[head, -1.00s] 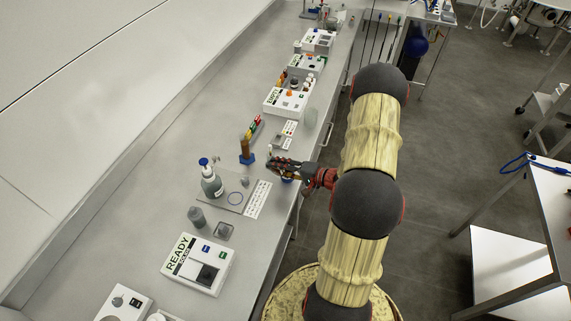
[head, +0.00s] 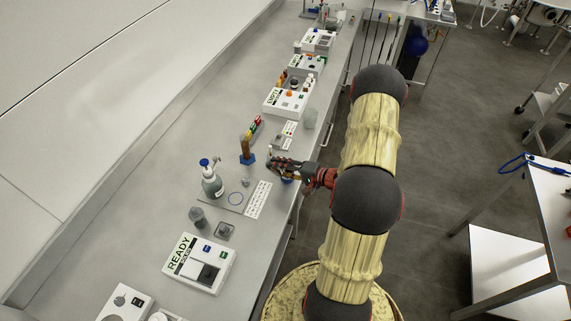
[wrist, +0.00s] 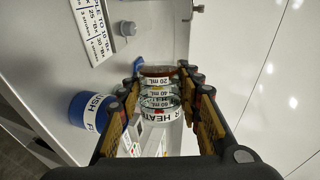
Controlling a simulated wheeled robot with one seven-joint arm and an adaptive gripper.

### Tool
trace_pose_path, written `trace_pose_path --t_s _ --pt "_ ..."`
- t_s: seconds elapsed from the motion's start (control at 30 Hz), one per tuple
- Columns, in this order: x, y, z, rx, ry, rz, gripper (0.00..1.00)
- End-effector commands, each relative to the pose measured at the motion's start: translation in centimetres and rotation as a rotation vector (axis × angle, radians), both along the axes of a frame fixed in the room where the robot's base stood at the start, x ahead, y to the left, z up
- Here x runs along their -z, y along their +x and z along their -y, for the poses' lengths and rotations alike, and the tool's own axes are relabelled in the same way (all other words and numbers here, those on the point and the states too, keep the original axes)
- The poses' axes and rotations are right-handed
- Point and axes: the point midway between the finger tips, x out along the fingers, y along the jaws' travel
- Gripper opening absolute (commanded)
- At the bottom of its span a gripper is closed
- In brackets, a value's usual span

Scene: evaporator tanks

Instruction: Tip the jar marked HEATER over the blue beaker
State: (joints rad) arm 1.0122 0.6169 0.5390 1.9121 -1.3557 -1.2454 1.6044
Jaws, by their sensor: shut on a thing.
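My gripper (wrist: 160,105) is shut on a clear jar (wrist: 159,104) in the wrist view. The jar has mL marks, a label reading HEATER in part, and a reddish-brown band at its far end. I cannot tell how far it is tilted. The blue beaker (wrist: 92,112), its white label partly cut off, stands left of the jar and apart from it in the wrist view. In the head view my gripper (head: 275,165) is over the front edge of the bench, with the blue beaker (head: 287,181) just below it, mostly hidden. The jar is hard to make out there.
A wash bottle (head: 212,184) stands on a grey mat left of my gripper, beside a white printed card (head: 259,199). A brown tube in a blue stand (head: 247,158) is close behind. A READY box (head: 199,263) is nearer. A clear vessel (head: 310,118) stands farther along.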

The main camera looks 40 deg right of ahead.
Motion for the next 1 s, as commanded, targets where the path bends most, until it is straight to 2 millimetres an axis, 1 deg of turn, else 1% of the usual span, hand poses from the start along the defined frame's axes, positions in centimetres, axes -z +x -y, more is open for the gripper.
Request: trace_pose_path --t_s 1.0 --pt "-0.26 0.05 0.12 0.001 0.032 -0.005 0.04"
